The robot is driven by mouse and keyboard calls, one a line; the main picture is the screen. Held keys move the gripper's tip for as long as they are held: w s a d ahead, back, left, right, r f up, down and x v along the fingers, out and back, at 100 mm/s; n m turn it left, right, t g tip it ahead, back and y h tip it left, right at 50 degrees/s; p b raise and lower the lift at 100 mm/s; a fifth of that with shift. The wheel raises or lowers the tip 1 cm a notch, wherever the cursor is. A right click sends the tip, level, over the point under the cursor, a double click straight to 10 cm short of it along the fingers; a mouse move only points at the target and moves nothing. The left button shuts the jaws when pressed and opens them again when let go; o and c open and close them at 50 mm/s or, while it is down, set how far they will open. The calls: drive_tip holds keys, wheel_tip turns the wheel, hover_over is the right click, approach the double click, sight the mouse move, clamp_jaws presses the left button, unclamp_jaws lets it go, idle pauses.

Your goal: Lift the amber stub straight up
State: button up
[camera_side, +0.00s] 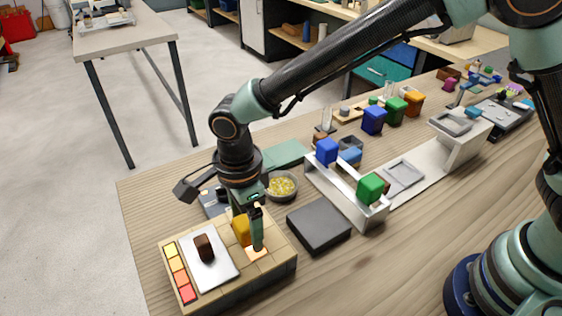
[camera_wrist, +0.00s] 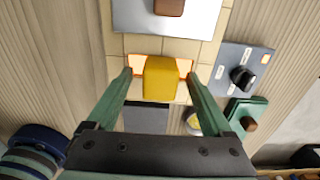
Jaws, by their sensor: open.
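The amber stub (camera_side: 241,230) is a short yellow-amber block standing on a tan tiled block (camera_side: 275,264). In the wrist view the stub (camera_wrist: 160,80) sits between the two green fingers of my gripper (camera_wrist: 160,75). The fingers are apart, one on each side of it, with a visible gap on the left and a narrower one on the right. In the side view my gripper (camera_side: 246,228) points down over the stub, and the near finger partly hides it. I cannot tell contact from this side. A glowing orange-edged patch shows on the tiles around the stub.
A dark brown stub (camera_side: 204,247) stands on a white plate (camera_side: 222,268) on the same block, beside a yellow-to-red strip (camera_side: 180,278). A dark grey slab (camera_side: 319,228), a bowl of yellow bits (camera_side: 281,195) and a grey box with a black knob (camera_wrist: 243,78) are close by.

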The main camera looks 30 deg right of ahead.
clamp_jaws()
drive_tip(key=shift+r, duration=0.15)
wheel_tip(320, 180, up, 20)
idle(0.5)
idle(0.3)
